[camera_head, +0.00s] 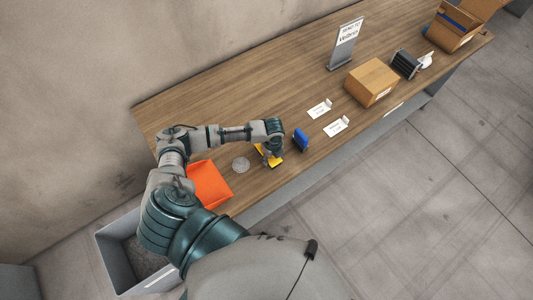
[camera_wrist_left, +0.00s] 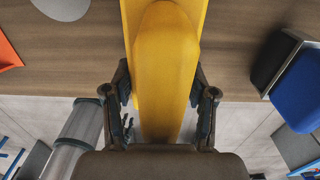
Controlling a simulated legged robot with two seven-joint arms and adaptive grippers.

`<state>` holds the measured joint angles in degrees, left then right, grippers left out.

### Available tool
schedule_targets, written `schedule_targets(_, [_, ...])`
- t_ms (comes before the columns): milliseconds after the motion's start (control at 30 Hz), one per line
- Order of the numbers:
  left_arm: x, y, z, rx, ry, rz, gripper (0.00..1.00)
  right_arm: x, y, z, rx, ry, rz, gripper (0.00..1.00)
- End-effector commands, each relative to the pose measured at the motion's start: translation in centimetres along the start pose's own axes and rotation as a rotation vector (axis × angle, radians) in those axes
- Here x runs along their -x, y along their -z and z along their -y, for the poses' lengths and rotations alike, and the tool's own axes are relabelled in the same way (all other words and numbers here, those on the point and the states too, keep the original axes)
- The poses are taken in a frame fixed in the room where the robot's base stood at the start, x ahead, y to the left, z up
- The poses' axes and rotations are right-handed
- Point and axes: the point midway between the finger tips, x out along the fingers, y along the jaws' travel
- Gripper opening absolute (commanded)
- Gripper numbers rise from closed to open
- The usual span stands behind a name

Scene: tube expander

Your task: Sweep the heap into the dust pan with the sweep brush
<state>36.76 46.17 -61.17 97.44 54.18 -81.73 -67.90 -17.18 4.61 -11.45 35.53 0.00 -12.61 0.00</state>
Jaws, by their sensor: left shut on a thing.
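The orange dust pan (camera_head: 211,186) lies flat on the table, partly hidden behind my left arm. The heap (camera_head: 240,164) is a small grey round patch on the table, just right of the pan. The sweep brush (camera_head: 273,161) is yellow and sits to the right of the heap, near the table's front edge. My left gripper (camera_head: 269,155) is shut on the brush. In the left wrist view the yellow brush (camera_wrist_left: 165,75) stands between the two fingers, with the heap (camera_wrist_left: 62,6) and the pan (camera_wrist_left: 8,56) to its left. The brush's bristles are hidden.
A blue and black block (camera_head: 300,140) stands close to the right of the brush. Further right are white cards (camera_head: 320,109), a sign (camera_head: 345,45), a cardboard box (camera_head: 371,80) and an open box (camera_head: 456,27). A grey bin (camera_head: 116,252) stands on the floor below the table's left end.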

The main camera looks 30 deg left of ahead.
Motion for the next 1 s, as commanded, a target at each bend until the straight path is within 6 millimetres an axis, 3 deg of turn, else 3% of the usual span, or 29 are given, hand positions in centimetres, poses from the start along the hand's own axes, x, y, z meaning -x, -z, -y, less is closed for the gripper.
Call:
schedule_targets(333, [0.5, 0.0, 0.0, 0.0, 0.001, 0.0, 0.09, 0.3, 0.1, 0.1, 0.0, 0.001, 0.0, 0.4])
schedule_targets(633, [2.3, 0.0, 0.0, 0.0, 0.001, 0.0, 0.09, 1.7, 0.2, 0.1, 0.0, 0.001, -0.001, 0.4])
schedule_targets(1000, [4.3, 0.0, 0.1, 0.0, 0.002, 0.001, 0.09, 1.4, 0.2, 0.1, 0.0, 0.001, -0.001, 0.4])
